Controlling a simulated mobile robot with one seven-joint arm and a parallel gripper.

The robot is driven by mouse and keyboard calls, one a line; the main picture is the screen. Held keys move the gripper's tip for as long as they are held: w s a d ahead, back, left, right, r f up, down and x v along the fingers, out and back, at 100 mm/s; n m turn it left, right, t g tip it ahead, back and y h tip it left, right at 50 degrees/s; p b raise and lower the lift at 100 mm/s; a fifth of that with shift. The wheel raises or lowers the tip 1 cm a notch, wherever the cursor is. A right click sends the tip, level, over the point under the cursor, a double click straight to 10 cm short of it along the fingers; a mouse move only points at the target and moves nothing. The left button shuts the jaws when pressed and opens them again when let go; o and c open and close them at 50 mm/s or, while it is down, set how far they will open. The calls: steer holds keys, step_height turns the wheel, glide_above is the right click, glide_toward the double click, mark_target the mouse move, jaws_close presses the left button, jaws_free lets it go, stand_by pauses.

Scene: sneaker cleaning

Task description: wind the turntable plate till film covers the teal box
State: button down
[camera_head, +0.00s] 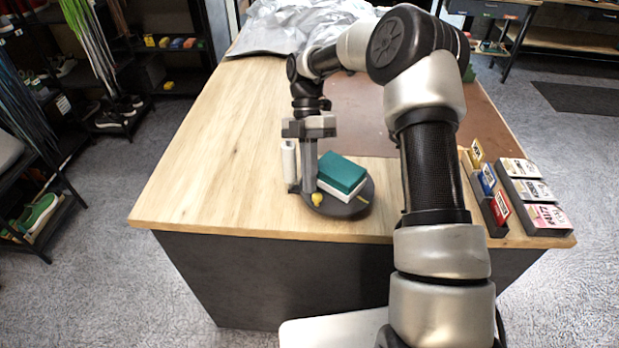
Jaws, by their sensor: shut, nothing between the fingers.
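The teal box (342,172) lies on a white block or base on the dark round turntable plate (357,207), near the table's front edge. A yellow knob (317,199) stands on the plate's left front rim. A white upright film roll (289,163) stands just left of the plate. My gripper (310,188) points down between the roll and the box, with shut, empty fingers. Its tips are close beside the yellow knob; I cannot tell whether they touch it. I see no film on the box's top; its far sides are hidden.
The wooden table (215,150) is clear on the left. A brown mat (362,120) lies behind the plate, and crumpled grey sheeting (285,28) at the back. Small card racks (535,190) stand at the right front. My arm hides part of the table's middle.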

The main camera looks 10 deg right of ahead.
steer(key=w+a+r+m+t+p, duration=0.1)
steer(key=w+r+m, duration=0.15)
steer(key=r, duration=0.45)
steer(key=w+a+r+m+t, duration=0.1)
steer(key=w+r, duration=0.2)
steer(key=r, duration=0.4)
steer(key=s+d+f+m+t+y+p, duration=0.1)
steer(key=s+f+m+t+y+p, duration=0.2)
steer(key=s+m+t, duration=0.7)
steer(key=w+f, duration=0.1)
steer(key=f, duration=0.2)
steer(key=w+a+f+m+g, duration=0.1)
steer(key=f, duration=0.3)
steer(key=w+a+f+m+g+b, duration=0.1)
steer(key=w+f, duration=0.1)
steer(key=f, duration=0.1)
steer(key=shift+w+a+f, duration=0.1)
steer(key=shift+a+f, duration=0.05)
steer(key=s+d, duration=0.2)
steer(key=shift+d, duration=0.35)
steer(key=shift+s+d, duration=0.2)
steer(key=shift+d, duration=0.05)
